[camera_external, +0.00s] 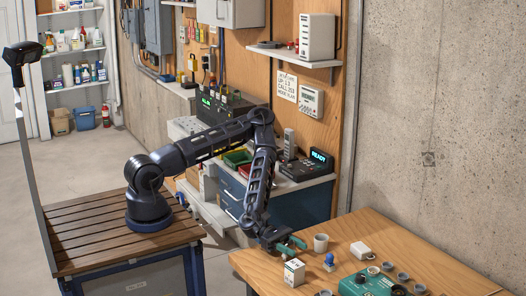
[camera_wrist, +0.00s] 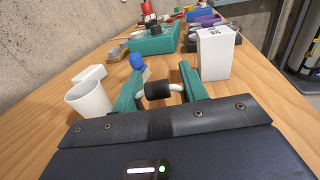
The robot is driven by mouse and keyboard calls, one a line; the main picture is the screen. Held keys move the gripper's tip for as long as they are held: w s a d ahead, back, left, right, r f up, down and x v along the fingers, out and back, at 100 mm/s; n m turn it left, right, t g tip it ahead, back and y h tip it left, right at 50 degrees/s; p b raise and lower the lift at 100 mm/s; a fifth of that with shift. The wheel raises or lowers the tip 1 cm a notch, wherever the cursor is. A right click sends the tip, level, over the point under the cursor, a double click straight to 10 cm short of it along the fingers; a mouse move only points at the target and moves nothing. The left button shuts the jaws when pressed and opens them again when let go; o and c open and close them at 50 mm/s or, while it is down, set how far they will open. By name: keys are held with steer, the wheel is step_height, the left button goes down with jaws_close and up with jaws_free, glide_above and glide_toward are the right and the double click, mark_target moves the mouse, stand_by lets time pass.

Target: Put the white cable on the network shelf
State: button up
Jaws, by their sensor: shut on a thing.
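My gripper (camera_external: 290,244) is low over the near left part of the wooden table. In the wrist view its teal fingers (camera_wrist: 158,82) are closed around a small piece with a black middle and white curved ends, which looks like the white cable (camera_wrist: 141,91) with a black wrap. In the external view the cable cannot be made out. A wall shelf (camera_external: 293,57) at the top centre holds a white upright device (camera_external: 316,37), router-like; it appears to be the network shelf. The gripper is well below and in front of it.
Near the gripper on the table (camera_external: 440,262) stand a white cup (camera_external: 320,243), a small white box (camera_external: 293,273), a blue-topped item (camera_external: 329,262) and a white block (camera_external: 361,250). A teal device (camera_external: 370,284) and several grey cups are to the right. A cabinet with a lit display (camera_external: 319,156) stands behind.

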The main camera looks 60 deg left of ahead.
step_height(320, 180, up, 20)
stand_by(0.5)
steer(key=w+a+r+n+t+y, duration=0.2)
steer(key=w+a+n+t+y, duration=0.7)
steer(key=w+a, duration=1.65)
steer(key=w+a+n+t+y, duration=0.1)
steer(key=w+a+n+y, duration=0.1)
steer(key=a, duration=0.8)
steer(key=w+a+r+n+t+y, duration=0.1)
steer(key=w+a, duration=0.4)
steer(key=a, duration=0.6)
steer(key=w+a+r+n+t+y, duration=0.1)
steer(key=w+a+n+t+y, duration=0.2)
steer(key=a, duration=0.7)
steer(key=shift+w+a+r+y, duration=0.1)
steer(key=shift+w+a+y, duration=0.1)
steer(key=shift+y, duration=0.45)
steer(key=shift+w+a+r+y, duration=0.1)
steer(key=shift+w+a+y, duration=0.1)
steer(key=shift+y, duration=0.45)
steer(key=shift+d, duration=0.15)
